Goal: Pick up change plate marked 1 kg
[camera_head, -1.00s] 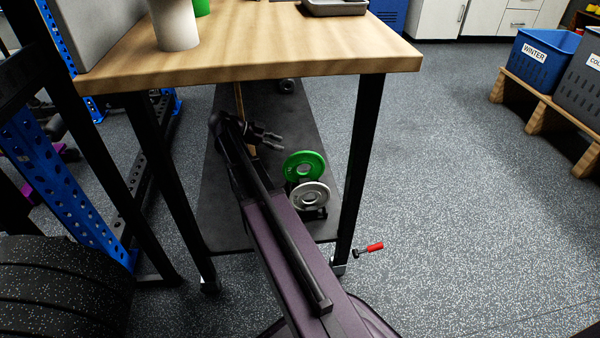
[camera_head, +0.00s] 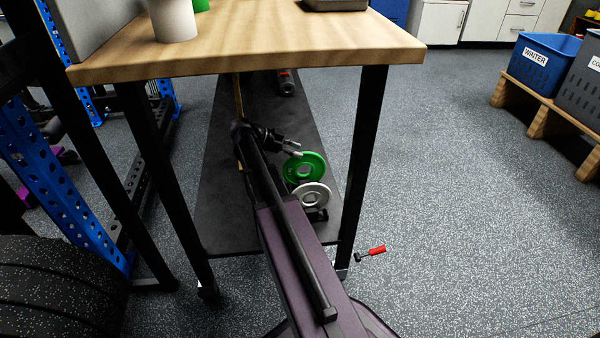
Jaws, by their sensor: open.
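Two small change plates stand on edge, one behind the other, on the dark lower shelf (camera_head: 228,215) under the wooden-topped table. The green plate (camera_head: 317,166) is behind and the white-grey plate (camera_head: 325,195) is in front, both in what looks like a small black holder (camera_head: 318,215). Their markings are too small to read. My gripper (camera_head: 296,150) is open under the tabletop, at the upper left edge of the green plate. It overlaps that edge in the view, and I cannot tell whether it touches.
The wooden tabletop (camera_head: 260,45) is above my arm. Black table legs (camera_head: 362,160) stand close on the right and left. A dark cylindrical item (camera_head: 286,85) lies farther back on the shelf. A red-handled tool (camera_head: 376,250) is by the right leg.

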